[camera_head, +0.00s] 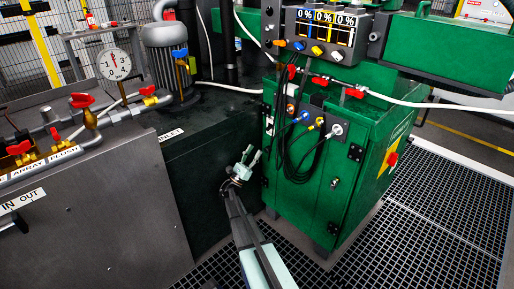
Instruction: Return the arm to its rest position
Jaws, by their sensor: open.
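My gripper (249,157) is near the middle of the head view, at the end of my dark and pale green arm, which reaches up from the bottom edge. Its two pale fingers are spread apart with nothing between them. It shows in front of the dark tank's side, just left of the green cabinet (315,185). I cannot tell how far it is from either surface.
A grey bench with red-handled valves (85,117) and a pressure gauge (114,64) stands at left. Black cables (290,150) hang on the cabinet front. A white hose (430,104) runs across its top. Open floor grating (440,215) lies at right.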

